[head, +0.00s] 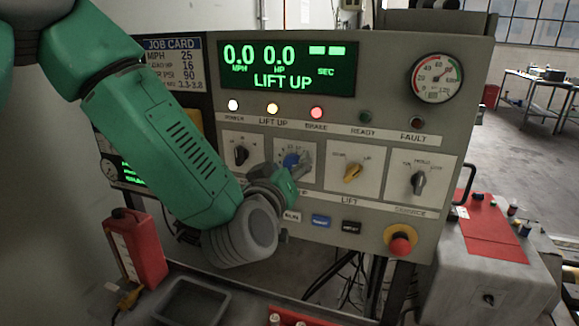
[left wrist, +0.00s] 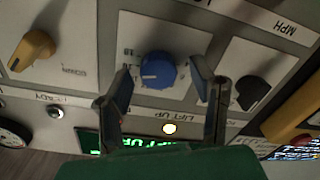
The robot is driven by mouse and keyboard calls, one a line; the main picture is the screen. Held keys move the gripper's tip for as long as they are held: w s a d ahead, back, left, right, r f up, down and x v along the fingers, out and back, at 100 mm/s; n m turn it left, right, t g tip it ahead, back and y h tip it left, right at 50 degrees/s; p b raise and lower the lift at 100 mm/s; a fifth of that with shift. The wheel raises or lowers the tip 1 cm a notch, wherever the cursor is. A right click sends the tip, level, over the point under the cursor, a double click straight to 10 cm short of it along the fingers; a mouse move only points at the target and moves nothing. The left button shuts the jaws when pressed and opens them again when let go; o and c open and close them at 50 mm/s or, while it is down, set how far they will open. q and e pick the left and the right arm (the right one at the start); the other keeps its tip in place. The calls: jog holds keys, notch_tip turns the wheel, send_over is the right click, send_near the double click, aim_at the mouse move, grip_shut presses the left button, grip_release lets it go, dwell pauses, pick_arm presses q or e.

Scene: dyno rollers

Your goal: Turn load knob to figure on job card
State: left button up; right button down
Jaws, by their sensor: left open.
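The job card (head: 174,60) at the upper left of the panel shows MPH 25, a partly unclear second row with 16, and PSI 90. The blue knob (head: 291,160) sits on a white dial plate and is partly covered by my left gripper (head: 296,178) in the head view. In the left wrist view the blue knob (left wrist: 158,70) lies between the two spread fingers of my left gripper (left wrist: 161,68), with gaps on both sides. A white mark shows on its face. The display (head: 287,68) reads 0.0 MPH, 0.0 HP and LIFT UP. My right gripper is out of view.
A black knob (head: 240,155) is left of the blue one; a yellow knob (head: 352,173) and another black knob (head: 418,183) are right. Below are push buttons (head: 321,221) and a red emergency stop (head: 400,244). A gauge (head: 436,77) is at the upper right.

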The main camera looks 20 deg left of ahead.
pick_arm(q)
jog(key=s, duration=0.7)
jog(key=shift+s, duration=0.2)
jog(key=shift+r, duration=0.1)
jog(key=s+a+f+m+g+b, duration=0.1)
jog(key=s+f+g, duration=0.2)
jog(key=f, duration=0.7)
jog(key=s+a+f+m+g+h+b, duration=0.1)
jog(key=s+f+m+g+b, duration=0.15)
jog(key=f, duration=0.85)
jog(key=s+a+f+g+b, duration=0.1)
jog(key=s+f+g, duration=0.3)
jog(key=f, duration=0.6)
jog(key=s+a+f+g+b, duration=0.1)
jog(key=s+a+f+g, duration=0.1)
jog(key=s+f, duration=0.3)
jog(key=s+a+f+m+g+b, duration=0.1)
jog(key=s+a+f+g, duration=0.2)
jog(key=s+f, duration=0.2)
jog(key=s+a+f+m+g+y+b, duration=0.1)
jog(key=s+a+f+g, duration=0.1)
jog(key=s+f, duration=0.4)
jog(key=s+a, duration=0.1)
jog(key=s, duration=0.2)
jog(key=shift+s+a+g, duration=0.15)
jog(key=shift+g, duration=0.2)
